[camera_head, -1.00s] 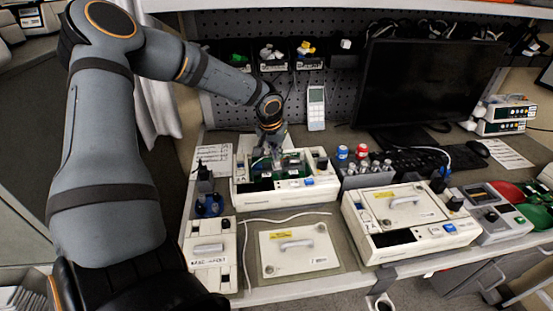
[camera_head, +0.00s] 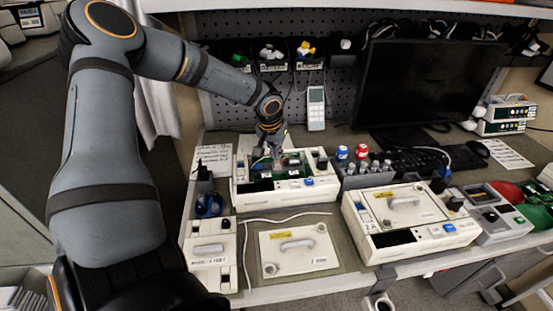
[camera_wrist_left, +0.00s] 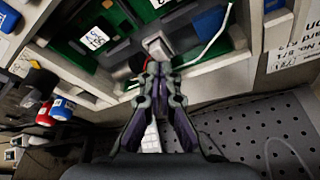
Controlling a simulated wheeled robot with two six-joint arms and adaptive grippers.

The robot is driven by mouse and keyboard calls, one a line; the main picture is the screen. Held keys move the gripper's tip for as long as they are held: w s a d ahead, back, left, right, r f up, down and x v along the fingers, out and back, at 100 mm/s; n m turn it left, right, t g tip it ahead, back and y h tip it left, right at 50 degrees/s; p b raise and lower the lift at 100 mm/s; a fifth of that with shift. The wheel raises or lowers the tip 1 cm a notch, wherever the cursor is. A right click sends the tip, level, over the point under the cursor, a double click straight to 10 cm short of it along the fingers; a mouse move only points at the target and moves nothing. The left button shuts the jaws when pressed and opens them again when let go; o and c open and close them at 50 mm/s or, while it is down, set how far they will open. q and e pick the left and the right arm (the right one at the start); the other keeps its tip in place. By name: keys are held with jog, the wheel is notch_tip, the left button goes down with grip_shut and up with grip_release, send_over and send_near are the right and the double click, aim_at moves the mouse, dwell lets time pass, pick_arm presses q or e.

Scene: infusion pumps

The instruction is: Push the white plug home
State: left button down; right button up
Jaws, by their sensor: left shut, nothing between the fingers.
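The open infusion pump (camera_head: 285,196) stands on the bench with its green circuit board (camera_head: 262,184) bare. My left gripper (camera_head: 275,153) reaches down over the back of this pump. In the left wrist view the gripper (camera_wrist_left: 157,68) is shut and empty, with its fingertips at a small white plug (camera_wrist_left: 158,47). The fingertips look close to or touching the plug; I cannot tell which. A white wire (camera_wrist_left: 207,47) and a short red wire lie beside it. My right gripper is not in view.
A removed cover with a handle (camera_head: 297,247) lies in front of the pump. A second, closed pump (camera_head: 410,218) stands to the right. Red and blue capped bottles (camera_head: 342,152) stand between them. A monitor (camera_head: 425,85) is behind.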

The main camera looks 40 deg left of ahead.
aim_at(276, 162)
pick_arm(q)
notch_tip(276, 162, up, 6)
jog(key=p, duration=0.4)
jog(key=shift+r+p, duration=0.15)
jog(key=shift+p, duration=0.15)
